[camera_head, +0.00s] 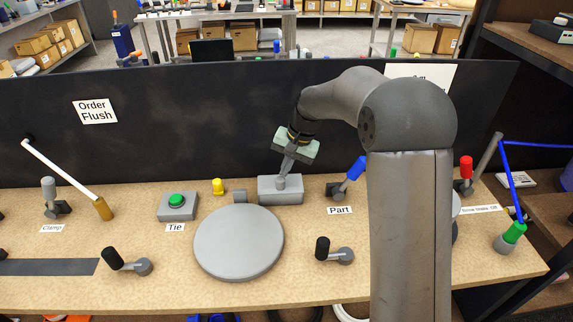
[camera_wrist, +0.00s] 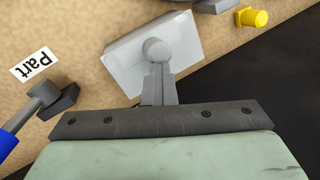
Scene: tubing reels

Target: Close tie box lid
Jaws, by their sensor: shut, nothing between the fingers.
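The grey tie box (camera_head: 268,195) stands on the bench against the black back panel, between the Tie button and the Part label. Its top looks flat and level, with no lid standing up; I cannot make out a seam between lid and box. A round grey knob (camera_wrist: 157,49) sits on the box top (camera_wrist: 127,62) in the wrist view. My gripper (camera_head: 284,174) points down at the box from above and behind. Its fingers (camera_wrist: 158,72) are together with nothing held, right at the knob; I cannot tell whether they touch it.
A round grey disc (camera_head: 238,243) lies in front of the box. The green Tie button (camera_head: 176,200) and a yellow knob (camera_head: 217,186) are to the left. A blue-handled lever (camera_head: 355,170) is close on the right. The black panel (camera_head: 180,150) rises just behind.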

